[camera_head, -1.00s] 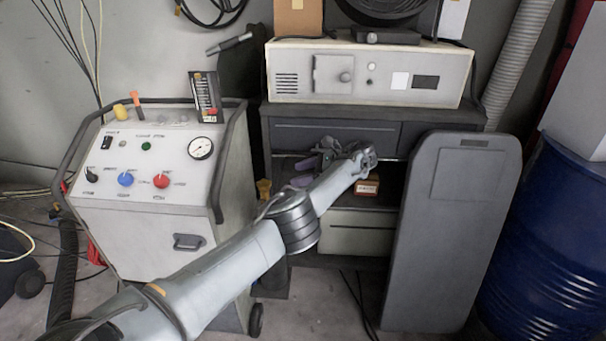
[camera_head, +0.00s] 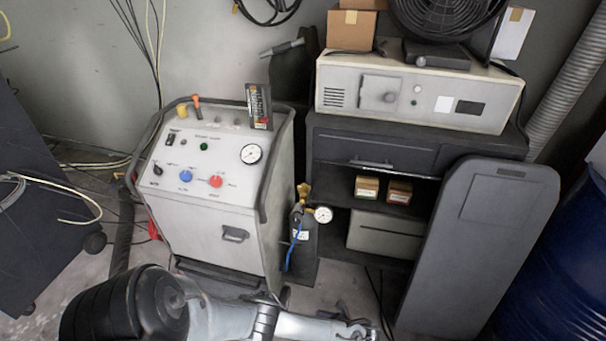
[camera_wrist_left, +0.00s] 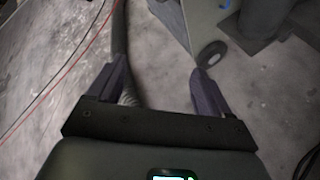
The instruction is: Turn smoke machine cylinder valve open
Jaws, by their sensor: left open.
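A small dark gas cylinder (camera_head: 302,243) stands on the floor between the smoke machine cart (camera_head: 262,235) and the shelf cabinet. Its brass valve (camera_head: 304,192) is at the top, with a round white gauge (camera_head: 323,214) beside it and a blue hose (camera_head: 290,252) hanging down. Whether the valve is open or closed cannot be told. My left arm lies along the bottom of the head view, below and in front of the cylinder. My left gripper (camera_wrist_left: 160,82) is open and empty above the concrete floor in the left wrist view. My right gripper is not visible.
The cabinet (camera_head: 350,137) has small boxes on its open shelf. A tall grey panel (camera_head: 470,245) leans at its right, near a blue barrel (camera_head: 548,262). A dark cabinet (camera_head: 45,190) stands at the left. A caster wheel (camera_wrist_left: 212,54) is close ahead of the left gripper.

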